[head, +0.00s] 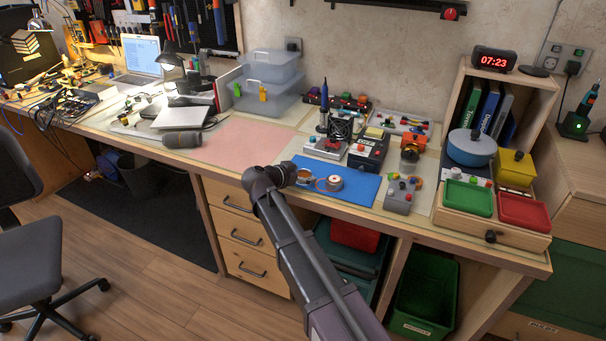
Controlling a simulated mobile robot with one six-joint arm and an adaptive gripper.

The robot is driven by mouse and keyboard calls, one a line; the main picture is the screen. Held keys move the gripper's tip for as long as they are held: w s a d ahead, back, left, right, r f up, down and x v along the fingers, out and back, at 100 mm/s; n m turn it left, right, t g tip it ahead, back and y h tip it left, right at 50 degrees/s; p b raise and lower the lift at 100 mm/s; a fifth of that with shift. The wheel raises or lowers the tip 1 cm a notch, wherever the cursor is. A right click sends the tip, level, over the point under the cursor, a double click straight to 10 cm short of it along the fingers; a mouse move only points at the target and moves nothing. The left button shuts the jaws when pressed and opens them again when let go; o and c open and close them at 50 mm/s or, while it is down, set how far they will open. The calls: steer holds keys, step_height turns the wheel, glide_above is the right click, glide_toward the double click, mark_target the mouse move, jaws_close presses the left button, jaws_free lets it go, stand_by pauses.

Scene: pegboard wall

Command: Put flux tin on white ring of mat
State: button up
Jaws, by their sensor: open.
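A blue mat (358,192) lies on the bench near its front edge. A small round tin with a white top and reddish centre (335,181) is on the mat; I take it as the flux tin. A copper-brown round tin or holder (304,176) is beside it, nearer my gripper. An orange ring outline shows between them, but I cannot make out a white ring. My dark gripper (290,174) is at the mat's left end, beside the copper-brown item. It is open; its fingers are small and partly hidden by the wrist, and I see nothing held in it.
A soldering station (325,146), a dark device (368,152) and a grey control box (400,195) stand around the mat. A pink mat (240,143) left of it is mostly clear. Red (524,210) and green (467,198) trays are at right. The bench's front edge is close.

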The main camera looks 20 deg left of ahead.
steer(key=p+v, duration=0.4)
steer(key=v, duration=0.8)
steer(key=shift+r+p, duration=0.2)
steer(key=shift+p, duration=0.1)
steer(key=shift+s, duration=0.1)
stand_by(0.4)
